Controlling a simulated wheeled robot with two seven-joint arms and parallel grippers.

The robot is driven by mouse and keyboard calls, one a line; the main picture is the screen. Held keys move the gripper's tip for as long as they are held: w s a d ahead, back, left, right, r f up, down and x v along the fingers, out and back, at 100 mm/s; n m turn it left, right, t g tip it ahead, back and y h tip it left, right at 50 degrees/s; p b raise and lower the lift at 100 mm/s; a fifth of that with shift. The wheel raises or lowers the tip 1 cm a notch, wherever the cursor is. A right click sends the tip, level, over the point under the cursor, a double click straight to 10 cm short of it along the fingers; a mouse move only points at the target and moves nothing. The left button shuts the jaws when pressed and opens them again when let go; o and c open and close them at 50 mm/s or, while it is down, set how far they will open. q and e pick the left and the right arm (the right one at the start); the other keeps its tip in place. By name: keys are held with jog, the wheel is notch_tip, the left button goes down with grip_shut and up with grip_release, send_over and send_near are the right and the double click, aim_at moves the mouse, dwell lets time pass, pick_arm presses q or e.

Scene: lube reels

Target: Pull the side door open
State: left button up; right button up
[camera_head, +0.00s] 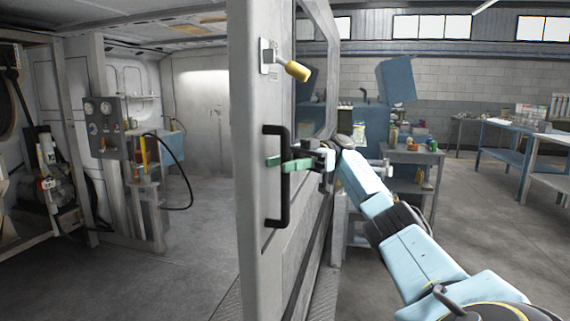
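The grey side door (252,215) stands open, seen nearly edge-on in the middle of the view, with the lit interior to its left. A black vertical bar handle (284,208) is fixed on its face, below a yellow-gripped lever (296,70). My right gripper (281,163) reaches in from the right, its green-tipped fingers at the upper half of the bar. One finger lies on each side of the bar, or close to it; the fingers look closed around it, though the contact is partly hidden. My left gripper is not in view.
Inside at left are a gauge panel (103,127), a black hose (178,172) and reel equipment. To the right stand a cluttered workbench (412,156) and blue tables (507,154). The floor (205,235) inside the doorway is clear.

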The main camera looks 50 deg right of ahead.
aim_at(286, 138)
jog(key=shift+r, duration=0.15)
